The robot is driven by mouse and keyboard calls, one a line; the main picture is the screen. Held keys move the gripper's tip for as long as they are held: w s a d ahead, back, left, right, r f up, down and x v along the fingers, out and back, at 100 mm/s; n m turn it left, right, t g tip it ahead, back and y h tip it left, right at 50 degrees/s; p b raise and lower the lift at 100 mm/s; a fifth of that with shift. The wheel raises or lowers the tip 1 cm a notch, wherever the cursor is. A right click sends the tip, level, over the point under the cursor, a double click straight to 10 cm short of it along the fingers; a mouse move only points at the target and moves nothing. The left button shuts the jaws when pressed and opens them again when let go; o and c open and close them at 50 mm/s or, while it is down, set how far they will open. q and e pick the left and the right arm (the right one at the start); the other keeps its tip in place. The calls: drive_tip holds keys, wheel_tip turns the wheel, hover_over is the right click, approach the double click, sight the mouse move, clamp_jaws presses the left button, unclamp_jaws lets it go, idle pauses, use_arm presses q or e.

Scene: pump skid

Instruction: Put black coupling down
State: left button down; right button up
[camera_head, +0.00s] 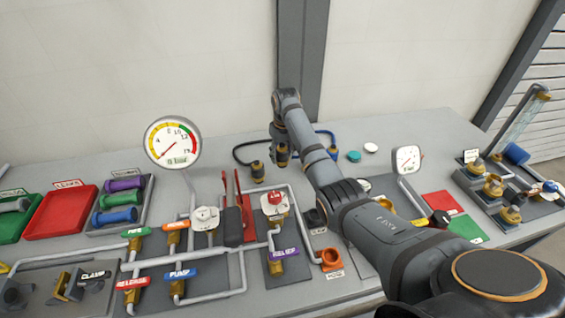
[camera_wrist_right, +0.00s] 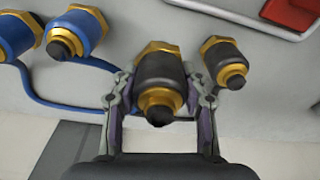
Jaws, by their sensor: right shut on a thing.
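My right gripper (camera_head: 281,146) is at the back of the grey table. It is shut on a black coupling with brass ends. In the right wrist view the two fingers (camera_wrist_right: 160,88) are on either side of the coupling's black body (camera_wrist_right: 160,68), with its brass end and dark tip towards the camera. I cannot tell whether the held coupling touches the table. A second black coupling (camera_wrist_right: 225,62) is close beside it, apart from the fingers; in the head view it shows left of the gripper (camera_head: 257,170). My left gripper is not in view.
Two blue couplings (camera_wrist_right: 80,32) and a blue hose (camera_wrist_right: 75,105) are close by. A red lever (camera_head: 240,196), valves and pipes stand in front, and a round gauge (camera_head: 172,142) at left. Teal (camera_head: 354,156) and white (camera_head: 371,147) discs lie right of the gripper.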

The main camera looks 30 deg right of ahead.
drive_tip(key=shift+w+d+f, duration=0.2)
drive_tip(key=shift+w+f, duration=0.1)
drive_tip(key=shift+f, duration=0.15)
drive_tip(key=shift+w+d+f, duration=0.2)
drive_tip(key=shift+w+f, duration=0.1)
drive_tip(key=shift+f, duration=0.15)
drive_tip(key=shift+w+f+p, duration=0.1)
drive_tip(key=shift+f+p, duration=0.2)
drive_tip(key=shift+f, duration=1.4)
drive_tip(key=shift+f, duration=0.15)
drive_tip(key=o, duration=1.3)
drive_tip(key=r, duration=0.4)
drive_tip(key=s+r, duration=0.1)
drive_tip(key=r, duration=0.7)
drive_tip(key=shift+s+r+b, duration=0.15)
drive_tip(key=shift+s+b, duration=0.1)
drive_tip(key=shift+b, duration=0.1)
